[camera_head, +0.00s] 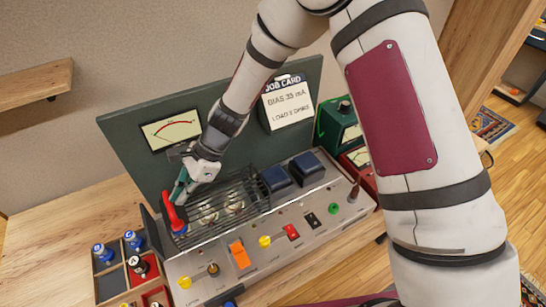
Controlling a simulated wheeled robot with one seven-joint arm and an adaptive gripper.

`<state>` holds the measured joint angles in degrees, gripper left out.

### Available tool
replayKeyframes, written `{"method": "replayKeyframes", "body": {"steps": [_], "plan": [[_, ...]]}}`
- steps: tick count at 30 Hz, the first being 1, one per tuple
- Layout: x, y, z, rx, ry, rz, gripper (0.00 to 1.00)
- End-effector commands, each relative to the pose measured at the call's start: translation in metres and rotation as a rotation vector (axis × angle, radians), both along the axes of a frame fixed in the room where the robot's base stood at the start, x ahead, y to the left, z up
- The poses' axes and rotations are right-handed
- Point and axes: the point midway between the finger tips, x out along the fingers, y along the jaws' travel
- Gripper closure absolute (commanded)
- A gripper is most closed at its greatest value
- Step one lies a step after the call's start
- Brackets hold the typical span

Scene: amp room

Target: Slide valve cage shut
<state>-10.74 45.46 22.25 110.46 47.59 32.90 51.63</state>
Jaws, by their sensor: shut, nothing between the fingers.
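The valve cage (252,187) is a dark wire cage over the left part of the amp's grey chassis (272,238). Several pale round valve parts show through its wires. A dark upright plate (154,230) stands at the chassis's left end. My gripper (177,198) points down at the cage's left end, its teal fingers shut and empty. A red upright piece (172,213) stands right beside the fingertips; whether they touch it I cannot tell. My gripper and wrist hide part of the cage's back left corner.
Two dark blue blocks (291,172) stand right of the cage. Switches and knobs line the chassis front, including an orange switch (239,254). A compartment tray (112,275) holds lettered pieces at left. A green panel (140,165) with a meter rises behind. My arm hides the right side.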

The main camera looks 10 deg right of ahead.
Motion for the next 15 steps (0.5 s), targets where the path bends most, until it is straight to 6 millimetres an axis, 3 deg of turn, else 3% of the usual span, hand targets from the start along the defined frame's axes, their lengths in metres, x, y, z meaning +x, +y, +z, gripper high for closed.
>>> {"method": "replayKeyframes", "body": {"steps": [6,15], "plan": [[-0.011,0.027,0.0,0.0,-0.001,0.002,1.0],[-0.013,0.034,0.0,0.0,-0.001,-0.001,1.0]]}}
